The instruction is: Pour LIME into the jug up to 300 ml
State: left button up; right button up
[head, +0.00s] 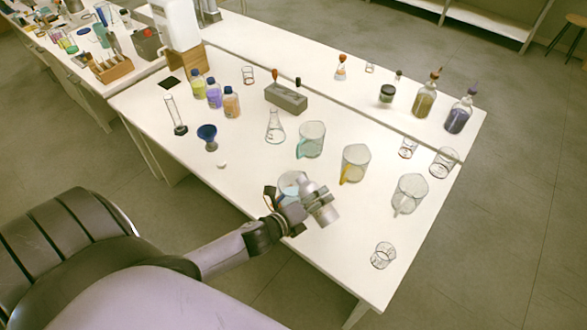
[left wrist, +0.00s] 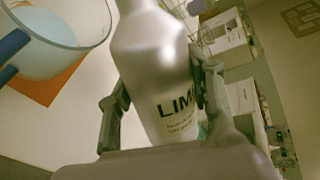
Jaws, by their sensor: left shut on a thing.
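My left gripper (left wrist: 165,95) is shut on the silver LIME bottle (left wrist: 155,50). The black lettering reads "LIM", with its end hidden by a finger. The bottle's mouth is cut off above the left wrist view. A clear jug (left wrist: 60,40) with a blue handle stands left of the bottle, above an orange patch, and a pale blue-grey content shows in it. In the head view the jug (head: 289,184) is partly hidden behind my left gripper (head: 306,200) near the table's front edge. Its level marks cannot be read. My right gripper is not in view.
Jugs with a green handle (head: 311,140), a yellow handle (head: 354,163) and a clear handle (head: 409,195) stand nearby. A conical flask (head: 275,129) and a glass beaker (head: 383,256) are also on the table (head: 335,255). Coloured bottles (head: 214,96) stand farther back left.

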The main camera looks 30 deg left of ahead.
pick_arm(q)
jog(key=shift+r+p, duration=0.2)
jog(key=shift+p, duration=0.15)
dwell(0.5)
jog(key=shift+w+a+r+n+h+p, duration=0.2)
jog(key=shift+a+r+n+h+p, duration=0.45)
jog(key=shift+p, duration=0.95)
dwell(5.5)
